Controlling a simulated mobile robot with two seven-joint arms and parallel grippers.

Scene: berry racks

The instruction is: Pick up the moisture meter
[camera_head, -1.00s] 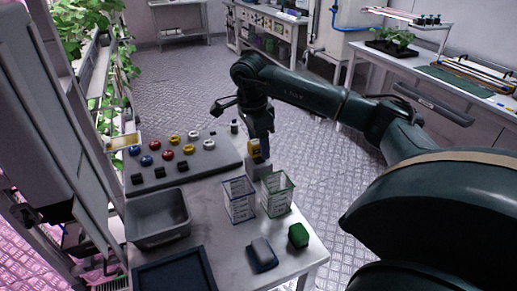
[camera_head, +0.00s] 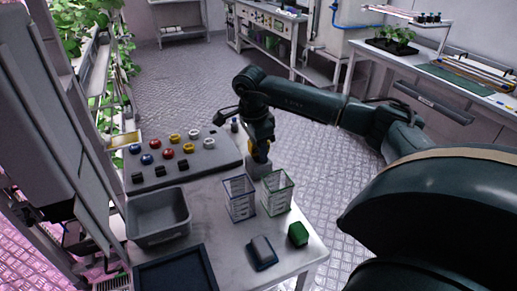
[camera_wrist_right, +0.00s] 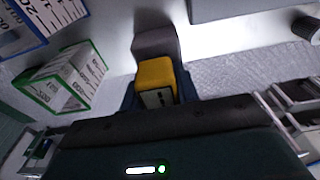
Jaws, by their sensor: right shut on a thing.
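The yellow moisture meter (camera_head: 251,147) is at the right end of the table's far side, mostly covered by my right gripper in the head view. In the right wrist view the meter (camera_wrist_right: 155,77) shows a yellow body with a dark-and-pale face, at a grey holder (camera_wrist_right: 155,42). The holder also shows in the head view (camera_head: 257,169). My right gripper (camera_head: 258,157) points down and is shut on the meter. Whether the meter is clear of the holder I cannot tell. My left gripper is not in view.
A grey board (camera_head: 205,165) with several coloured knobs lies to the left. A grey bin (camera_head: 158,236), a dark tray (camera_head: 174,279) and a green block (camera_head: 298,234) are nearer.

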